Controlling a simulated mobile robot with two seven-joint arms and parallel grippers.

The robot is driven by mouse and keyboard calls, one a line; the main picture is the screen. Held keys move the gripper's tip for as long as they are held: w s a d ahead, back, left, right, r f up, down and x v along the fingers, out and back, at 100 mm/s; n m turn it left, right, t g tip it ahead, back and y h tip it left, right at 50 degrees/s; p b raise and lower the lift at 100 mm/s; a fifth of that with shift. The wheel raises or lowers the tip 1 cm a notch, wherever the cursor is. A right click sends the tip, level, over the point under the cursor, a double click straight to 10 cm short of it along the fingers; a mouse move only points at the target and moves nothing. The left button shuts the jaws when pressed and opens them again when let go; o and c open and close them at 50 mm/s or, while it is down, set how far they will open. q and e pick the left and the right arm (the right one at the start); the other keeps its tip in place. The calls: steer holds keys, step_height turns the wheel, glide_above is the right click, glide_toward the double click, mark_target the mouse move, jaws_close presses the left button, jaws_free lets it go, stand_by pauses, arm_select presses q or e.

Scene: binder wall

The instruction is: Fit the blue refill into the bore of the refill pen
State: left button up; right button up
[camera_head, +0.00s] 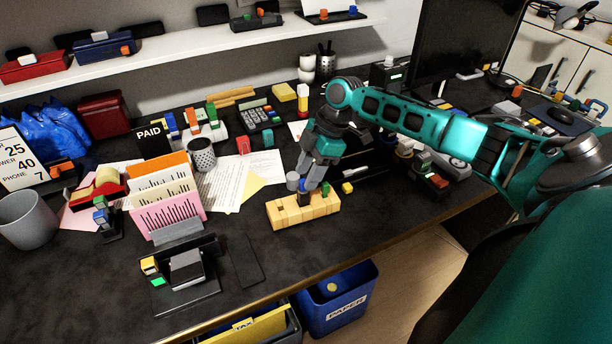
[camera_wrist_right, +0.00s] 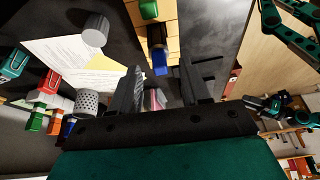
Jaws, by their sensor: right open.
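A pale wooden block (camera_head: 318,208) stands near the desk's front edge, with a blue piece, probably the blue refill (camera_head: 304,187), and a green piece (camera_head: 325,189) upright in it. My right gripper (camera_head: 308,182) is low over the block, next to the blue piece. In the right wrist view, the open jaws of my right gripper (camera_wrist_right: 160,68) have nothing clamped between them, and the blue piece (camera_wrist_right: 159,60) shows between the fingertips. I cannot tell if they touch it. I cannot pick out the refill pen or its bore with certainty.
A grey cylinder (camera_wrist_right: 95,30) stands close beside the block. Papers (camera_head: 235,182), a pink and orange file holder (camera_head: 165,205) and a perforated cup (camera_head: 202,155) lie to the left. A blue paper bin (camera_head: 337,298) stands below the desk edge. Bare desk lies in front of the block.

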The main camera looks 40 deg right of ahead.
steer(key=v, duration=1.1)
steer(key=shift+s, duration=0.1)
